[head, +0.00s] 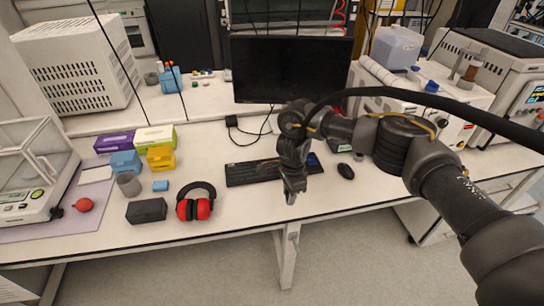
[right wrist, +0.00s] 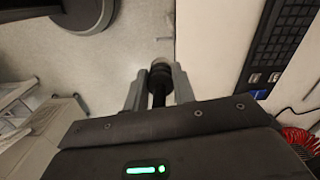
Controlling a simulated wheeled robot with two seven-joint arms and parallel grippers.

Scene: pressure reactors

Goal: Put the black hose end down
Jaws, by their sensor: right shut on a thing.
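My right gripper (head: 291,196) hangs in front of the keyboard, near the table's front edge. In the right wrist view its two grey fingers (right wrist: 158,88) are shut on the black hose end (right wrist: 158,76), a short dark ribbed cylinder. The hose end is held between the fingertips, close to the line where the table edge meets the floor. In the head view the hose end is too small and dark to tell from the gripper. A thick black tube arcs from the right edge to my right wrist; I cannot tell whether it is the hose. My left gripper is not in view.
A keyboard (head: 265,172), mouse (head: 346,171) and monitor (head: 290,70) stand on the white table (head: 235,205). Red-and-black earmuffs (head: 196,204), a black box (head: 147,211) and small coloured boxes stand left. Right of the earmuffs, the front strip of table is bare.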

